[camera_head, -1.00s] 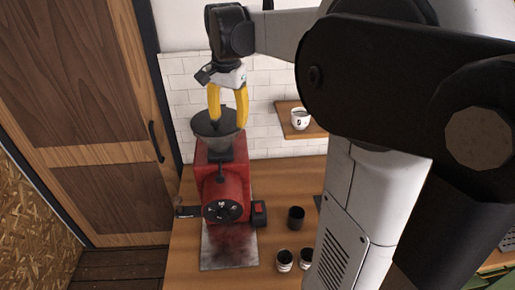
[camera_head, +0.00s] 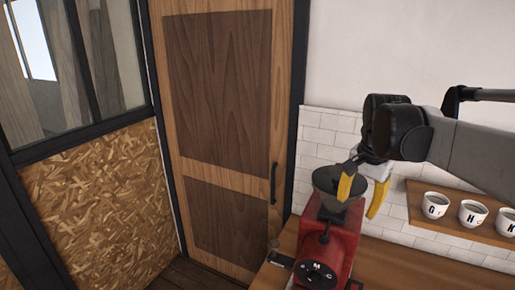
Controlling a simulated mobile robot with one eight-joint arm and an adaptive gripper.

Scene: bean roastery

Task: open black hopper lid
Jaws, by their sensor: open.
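The red grinder (camera_head: 338,241) carries a dark cone-shaped hopper (camera_head: 325,180) on top. The hopper's dark upper rim shows, but I cannot clearly tell the lid from the hopper or whether it is raised. My gripper (camera_head: 361,203) has two yellow fingers, spread apart and pointing down. One finger overlaps the hopper's right part in the picture; the other hangs to its right. I see nothing between them. Whether a finger touches the hopper cannot be told.
The grinder stands on a wooden counter (camera_head: 432,268) against white tiles. A wooden shelf (camera_head: 415,205) with white lettered cups (camera_head: 435,204) is at the right, close to my arm. A wooden door (camera_head: 225,110) with a black handle is at the left.

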